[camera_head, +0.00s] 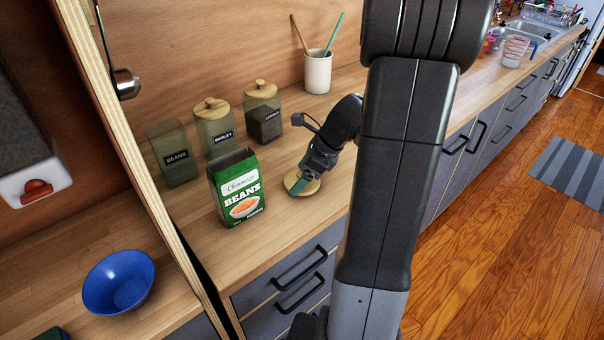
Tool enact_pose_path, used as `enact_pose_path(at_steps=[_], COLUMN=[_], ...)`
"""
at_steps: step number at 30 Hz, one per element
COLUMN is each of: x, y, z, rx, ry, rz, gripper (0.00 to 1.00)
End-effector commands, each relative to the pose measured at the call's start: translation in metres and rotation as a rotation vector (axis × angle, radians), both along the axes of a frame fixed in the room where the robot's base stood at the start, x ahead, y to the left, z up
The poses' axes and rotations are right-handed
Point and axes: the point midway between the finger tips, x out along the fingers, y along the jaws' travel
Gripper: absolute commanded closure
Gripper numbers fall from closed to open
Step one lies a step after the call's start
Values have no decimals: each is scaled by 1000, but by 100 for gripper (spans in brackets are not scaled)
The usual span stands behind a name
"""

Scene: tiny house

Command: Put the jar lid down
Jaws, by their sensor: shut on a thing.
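The jar lid (294,185) is a round, light wooden disc low over the wooden counter, right of the green beans box. My gripper (304,183) points down at it and is shut on it, with the fingertips covering part of the lid. I cannot tell whether the lid touches the counter. The beans jar (174,157) stands open, without a lid, at the back left. The barley jar (215,129) and a third labelled jar (263,113) beside it both have wooden lids on.
The green beans box (236,188) stands upright just left of my gripper. A cup with utensils (318,72) stands at the back. A blue bowl (118,281) sits at the lower left, beyond a vertical wooden panel. The counter's front edge lies close by.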

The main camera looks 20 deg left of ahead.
Motion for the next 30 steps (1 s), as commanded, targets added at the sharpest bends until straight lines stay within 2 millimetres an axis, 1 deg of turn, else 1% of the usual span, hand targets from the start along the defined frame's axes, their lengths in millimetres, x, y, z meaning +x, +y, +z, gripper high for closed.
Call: enact_pose_path(at_steps=[4, 7, 8, 10, 11, 17, 20, 23, 30], x=[0, 0, 0, 0, 0, 0, 1, 2, 6], y=[0, 0, 0, 0, 0, 0, -1, -8, -34], z=[1, -3, -3, -2, -2, -1, 5, 17, 62], rx=[0, 0, 0, 0, 0, 0, 1, 1, 1], ry=[-1, 0, 0, 0, 0, 0, -2, -4, -6], rz=[0, 0, 0, 0, 0, 0, -1, -3, -4], gripper=[40, 40, 16, 2, 0, 0, 0, 0, 0])
